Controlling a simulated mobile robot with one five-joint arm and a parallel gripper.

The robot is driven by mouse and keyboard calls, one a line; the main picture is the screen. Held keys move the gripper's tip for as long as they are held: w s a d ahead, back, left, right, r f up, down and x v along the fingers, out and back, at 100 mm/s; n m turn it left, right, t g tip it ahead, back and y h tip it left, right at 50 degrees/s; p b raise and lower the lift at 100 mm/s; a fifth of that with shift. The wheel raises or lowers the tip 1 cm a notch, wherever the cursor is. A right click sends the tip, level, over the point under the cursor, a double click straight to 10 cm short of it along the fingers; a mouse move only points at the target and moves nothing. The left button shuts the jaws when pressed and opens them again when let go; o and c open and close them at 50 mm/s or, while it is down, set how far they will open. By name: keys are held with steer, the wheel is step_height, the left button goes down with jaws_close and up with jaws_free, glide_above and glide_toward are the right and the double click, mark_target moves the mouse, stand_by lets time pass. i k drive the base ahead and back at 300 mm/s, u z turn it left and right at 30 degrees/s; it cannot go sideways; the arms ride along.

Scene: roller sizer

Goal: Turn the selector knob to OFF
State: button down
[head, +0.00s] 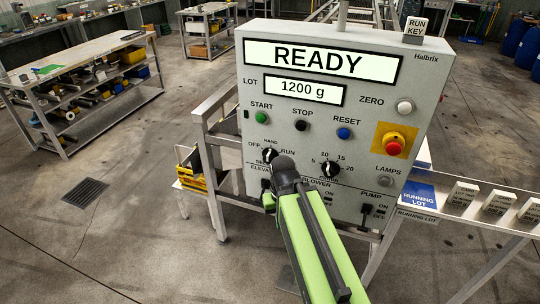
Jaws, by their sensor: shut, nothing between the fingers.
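The selector knob (269,155) is a black knob on the grey control panel (350,205), with OFF at its left, HAND above and RUN at its right. A pale mark shows near its top, but its exact setting is too small to tell. My green arm reaches up from the bottom of the head view. My gripper (282,161), at the arm's dark end, is shut and empty, just right of and below the knob. Its fingertips are not clear, and I cannot tell whether they touch the knob. The arm hides part of the lower panel.
Green START (261,118), black STOP (302,125) and blue RESET (344,133) buttons sit above the knob. A second dial (331,169) is to its right. A red emergency button (393,147) is farther right. The display reads READY. A workbench (75,62) stands at left.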

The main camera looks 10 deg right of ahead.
mark_target(268, 154)
steer(key=z, duration=0.15)
steer(key=k, duration=0.7)
steer(key=u, duration=3)
steer(key=k, duration=1.15)
steer(key=z, duration=0.5)
steer(key=i, duration=1)
steer(key=u, duration=0.05)
